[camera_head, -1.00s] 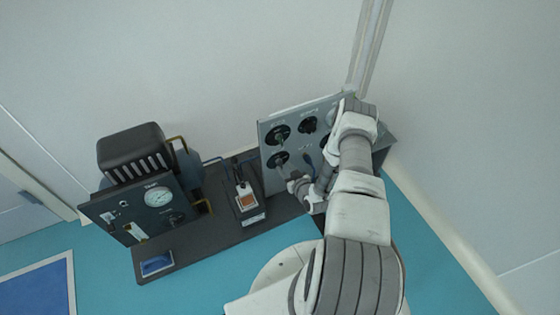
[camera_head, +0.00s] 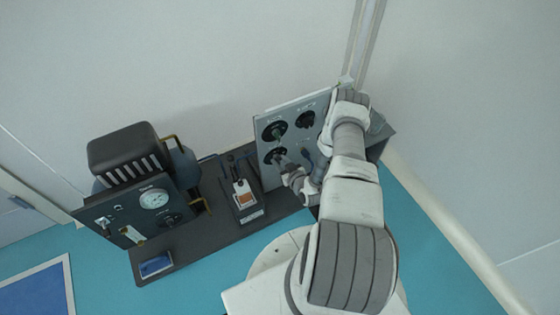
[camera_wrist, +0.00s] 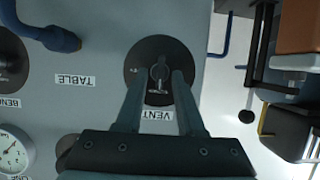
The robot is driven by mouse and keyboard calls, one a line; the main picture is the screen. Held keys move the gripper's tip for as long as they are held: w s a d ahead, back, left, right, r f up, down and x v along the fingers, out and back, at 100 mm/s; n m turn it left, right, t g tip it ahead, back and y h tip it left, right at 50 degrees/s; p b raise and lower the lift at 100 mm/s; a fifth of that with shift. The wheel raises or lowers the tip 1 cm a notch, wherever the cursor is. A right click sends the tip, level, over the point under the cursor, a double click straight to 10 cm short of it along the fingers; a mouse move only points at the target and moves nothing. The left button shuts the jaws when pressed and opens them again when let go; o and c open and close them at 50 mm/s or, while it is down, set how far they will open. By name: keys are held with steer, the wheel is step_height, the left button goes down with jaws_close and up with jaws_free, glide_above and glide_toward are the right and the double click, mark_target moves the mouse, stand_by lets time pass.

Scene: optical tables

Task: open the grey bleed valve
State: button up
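A grey valve handle (camera_wrist: 158,76) sits on a round black dial over a label reading VENT, upside down in the wrist view. No label reading "bleed" is legible, so I cannot tell for sure that this is the bleed valve. My gripper (camera_wrist: 158,80) is open, with one finger on each side of the handle and visible gaps between. In the head view my gripper (camera_head: 286,169) is at the lower left dial (camera_head: 274,156) of the grey panel (camera_head: 262,174), and my arm hides the panel's right part.
A blue lever (camera_wrist: 60,39) near the label TABLE and a gauge (camera_wrist: 12,152) share the panel. A tagged device (camera_head: 243,197) stands left of it on the dark bench (camera_head: 222,234). A dark gauge unit (camera_head: 135,210) stands farther left.

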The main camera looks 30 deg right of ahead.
jaws_close()
stand_by(0.3)
steer(key=m+t+y, duration=0.1)
steer(key=m+y, duration=0.1)
steer(key=m, duration=0.2)
steer(key=f+m+t+y, duration=0.1)
steer(key=m+y, duration=0.1)
steer(key=m, duration=0.3)
steer(key=d+m+y, duration=0.1)
steer(key=m+y, duration=0.2)
steer(key=m, duration=0.1)
steer(key=shift+d+f+t, duration=0.1)
steer(key=shift+f+t, duration=0.05)
steer(key=shift+t, duration=0.25)
steer(key=shift+w+m, duration=0.1)
steer(key=shift+m, duration=0.2)
stand_by(0.4)
steer(key=shift+o, duration=0.6)
jaws_free()
